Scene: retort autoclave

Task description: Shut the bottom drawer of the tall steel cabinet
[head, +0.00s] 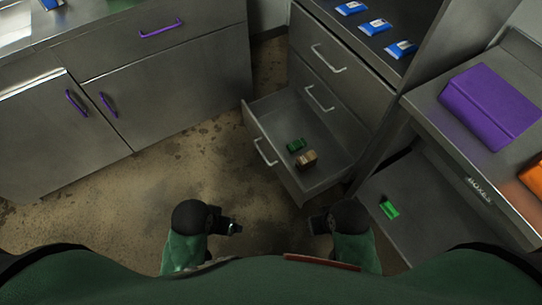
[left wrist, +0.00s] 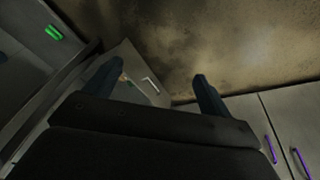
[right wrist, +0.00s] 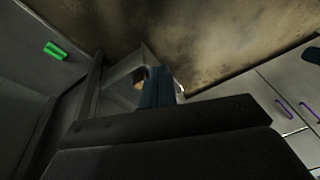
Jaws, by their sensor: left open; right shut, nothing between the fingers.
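The tall steel cabinet (head: 345,85) stands at the upper right of the head view. Its bottom drawer (head: 282,173) is pulled out, with a pale bar handle (head: 265,152) on its front. A green item (head: 295,145) and a small brown box (head: 307,159) lie inside. My left gripper (head: 234,228) is open and empty, in front of the drawer and apart from it. The drawer handle also shows between its fingers in the left wrist view (left wrist: 151,85). My right gripper (head: 316,224) is shut and empty, close to the drawer's front corner; contact cannot be told.
Steel cupboards with purple handles (head: 76,103) line the left. The stained floor (head: 100,205) is open at left.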

